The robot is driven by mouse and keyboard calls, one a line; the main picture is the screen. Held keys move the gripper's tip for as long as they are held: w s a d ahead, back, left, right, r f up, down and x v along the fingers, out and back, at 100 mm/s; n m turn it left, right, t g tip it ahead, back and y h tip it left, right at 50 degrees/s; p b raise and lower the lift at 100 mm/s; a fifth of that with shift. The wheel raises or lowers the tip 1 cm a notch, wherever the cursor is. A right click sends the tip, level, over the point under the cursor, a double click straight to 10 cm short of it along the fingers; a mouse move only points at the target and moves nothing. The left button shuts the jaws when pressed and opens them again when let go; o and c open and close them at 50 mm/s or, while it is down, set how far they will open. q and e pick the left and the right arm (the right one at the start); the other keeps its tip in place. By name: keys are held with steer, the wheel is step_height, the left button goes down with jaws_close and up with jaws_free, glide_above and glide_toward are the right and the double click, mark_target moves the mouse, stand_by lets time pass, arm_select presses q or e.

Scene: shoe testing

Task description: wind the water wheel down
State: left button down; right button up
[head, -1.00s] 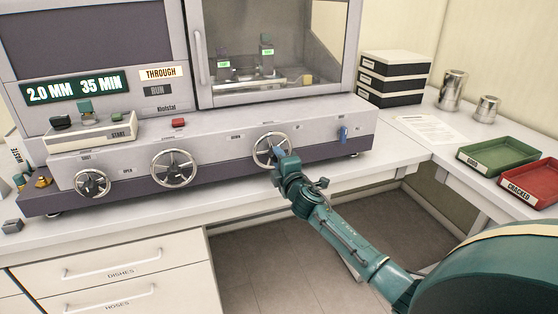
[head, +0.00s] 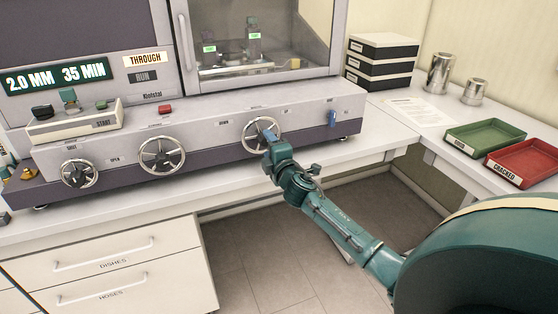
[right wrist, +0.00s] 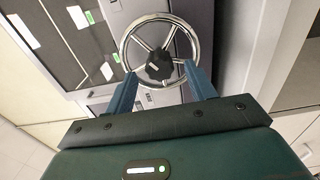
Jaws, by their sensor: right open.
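The spoked metal hand wheel (head: 254,138) at the right of the machine's front sits between small labels that seem to read DOWN and UP. My right gripper (head: 269,136) is at this wheel's right side in the head view and covers part of it. In the right wrist view the wheel (right wrist: 143,27) shows whole, with a dark hub. My right gripper (right wrist: 160,72) is open there, its two blue fingers apart at the wheel's lower rim, one on each side of the hub. Whether they touch the rim cannot be told. My left gripper is not in view.
Two more hand wheels (head: 162,155) (head: 79,174) are on the machine's front to the left. A blue lever (head: 332,118) is just right of the gripper. A green tray (head: 485,137) and a red tray (head: 522,161) lie on the right counter. Floor below is open.

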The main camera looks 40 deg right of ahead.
steer(key=b+v, duration=0.1)
steer(key=v, duration=1.1)
